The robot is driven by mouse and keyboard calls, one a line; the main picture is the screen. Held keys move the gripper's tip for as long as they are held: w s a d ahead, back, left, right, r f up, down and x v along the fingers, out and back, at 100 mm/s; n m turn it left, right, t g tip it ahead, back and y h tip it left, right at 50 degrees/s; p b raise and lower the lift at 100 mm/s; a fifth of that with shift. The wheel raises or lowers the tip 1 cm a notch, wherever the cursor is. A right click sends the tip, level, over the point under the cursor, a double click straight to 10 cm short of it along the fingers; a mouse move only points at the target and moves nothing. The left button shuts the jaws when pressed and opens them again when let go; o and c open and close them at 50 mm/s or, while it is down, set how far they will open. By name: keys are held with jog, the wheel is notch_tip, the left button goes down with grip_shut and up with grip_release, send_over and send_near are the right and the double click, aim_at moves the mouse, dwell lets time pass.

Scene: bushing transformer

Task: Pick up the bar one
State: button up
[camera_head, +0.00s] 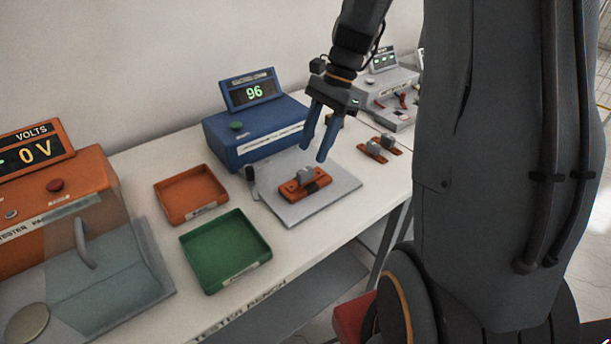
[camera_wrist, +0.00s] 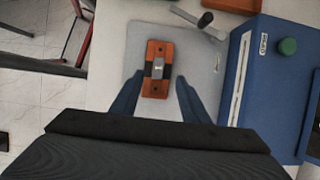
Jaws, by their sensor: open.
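An orange bar with a grey block on its middle (camera_head: 303,184) lies on the light grey plate (camera_head: 336,199) in front of the blue machine. The same bar shows in the wrist view (camera_wrist: 157,84), lying between the lines of my two fingers. My gripper (camera_head: 320,148) is open and empty, above the plate and apart from the bar. In the wrist view its two dark blue fingers (camera_wrist: 158,98) stand on either side of the bar's near end. Two similar orange bars (camera_head: 379,149) lie on the bench to the right of the plate.
The blue machine (camera_head: 250,138) reads 96 and stands behind the plate. An orange tray (camera_head: 191,194) and a green tray (camera_head: 225,250) are to the left. The orange volts tester (camera_head: 50,205) has a clear cover. A grey instrument (camera_head: 388,98) stands at the back right.

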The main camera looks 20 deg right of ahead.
aim_at(306, 170)
jog(key=x, duration=0.2)
jog(key=p+x, duration=0.1)
jog(key=x, duration=0.1)
jog(key=p+x, duration=0.1)
jog(key=x, duration=0.1)
jog(key=shift+s+a+r, duration=0.1)
jog(key=shift+s+a, duration=0.15)
jog(key=shift+s, duration=0.05)
jog(key=shift+a+f+p, duration=0.15)
jog(key=shift+f+p, duration=0.2)
jog(key=shift+f, duration=0.3)
grip_shut()
